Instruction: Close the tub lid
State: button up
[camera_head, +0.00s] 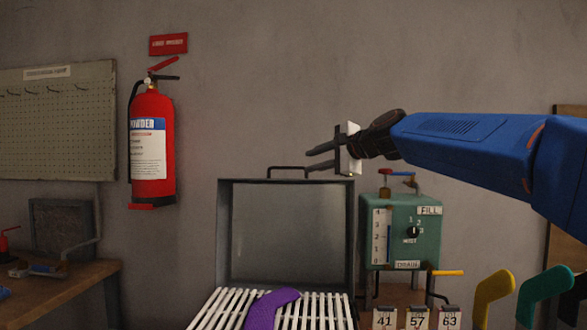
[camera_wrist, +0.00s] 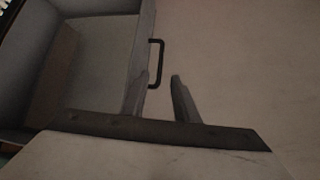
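The tub lid (camera_head: 224,235) is a grey metal panel with a raised rim, standing upright and open behind a white slatted rack (camera_head: 325,308). A dark bar handle (camera_head: 286,168) is on its top edge; the handle (camera_wrist: 157,62) also shows in the wrist view on the lid's side (camera_wrist: 142,40). My gripper (camera_head: 308,162) is at the right end of the handle, coming from the right. In the wrist view its two fingers (camera_wrist: 160,77) are apart, with the handle near and just beyond their tips. Nothing is seen held. Contact with the handle cannot be told. The tub's body is mostly out of frame.
A purple sock shape (camera_head: 270,308) lies on the rack. Right of the lid stand a green control box (camera_head: 402,230), numbered tags (camera_head: 417,318), and yellow (camera_head: 491,300) and green (camera_head: 545,296) boards. A red extinguisher (camera_head: 152,150) hangs left.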

aim_at(290, 168)
jog(key=x, duration=0.9)
jog(key=shift+w+a+f, duration=0.15)
jog(key=shift+w, duration=0.1)
grip_shut()
